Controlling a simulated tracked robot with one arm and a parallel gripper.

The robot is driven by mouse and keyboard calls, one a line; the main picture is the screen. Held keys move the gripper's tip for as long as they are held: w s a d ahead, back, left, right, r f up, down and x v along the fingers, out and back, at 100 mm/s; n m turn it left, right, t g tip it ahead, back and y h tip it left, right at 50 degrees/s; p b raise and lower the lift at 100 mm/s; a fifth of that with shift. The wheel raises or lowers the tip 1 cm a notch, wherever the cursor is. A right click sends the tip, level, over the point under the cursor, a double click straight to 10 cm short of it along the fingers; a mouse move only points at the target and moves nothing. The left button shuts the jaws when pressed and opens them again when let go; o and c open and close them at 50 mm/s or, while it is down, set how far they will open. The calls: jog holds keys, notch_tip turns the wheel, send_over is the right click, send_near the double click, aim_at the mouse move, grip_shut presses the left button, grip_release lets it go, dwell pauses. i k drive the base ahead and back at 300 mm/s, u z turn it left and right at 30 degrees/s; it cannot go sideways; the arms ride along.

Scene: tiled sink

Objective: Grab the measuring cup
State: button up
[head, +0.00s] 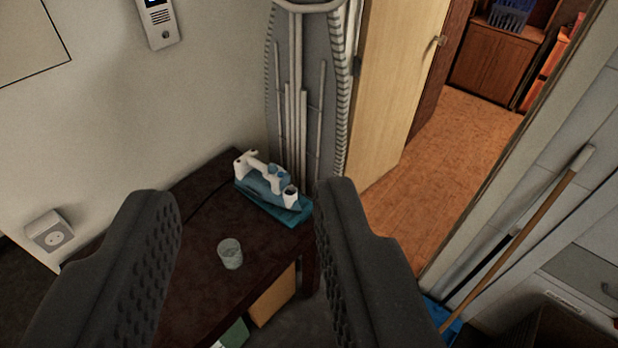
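The measuring cup (231,254) looks like a small clear, pale cup. It stands upright on a dark brown wooden table (200,290), near the table's right edge. My gripper (245,200) is open and empty, with its two dark grey ribbed fingers spread wide at the left and right. The cup shows in the gap between the fingers, beyond and below them, and neither finger appears to touch it. The exact distance from the fingertips to the cup cannot be told from this one view.
A blue and white iron (268,187) stands on the table behind the cup. An ironing board (308,100) leans at the wall behind it. An open door (395,90) and a broom handle (530,225) are at right. A wall socket (50,233) is at left.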

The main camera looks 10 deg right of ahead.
aim_at(234, 261)
jog(key=z, duration=0.1)
jog(key=i, duration=1)
jog(key=u, duration=0.25)
jog(key=k, duration=0.6)
jog(key=u, duration=2.4)
jog(key=i, duration=0.2)
jog(key=u, duration=0.35)
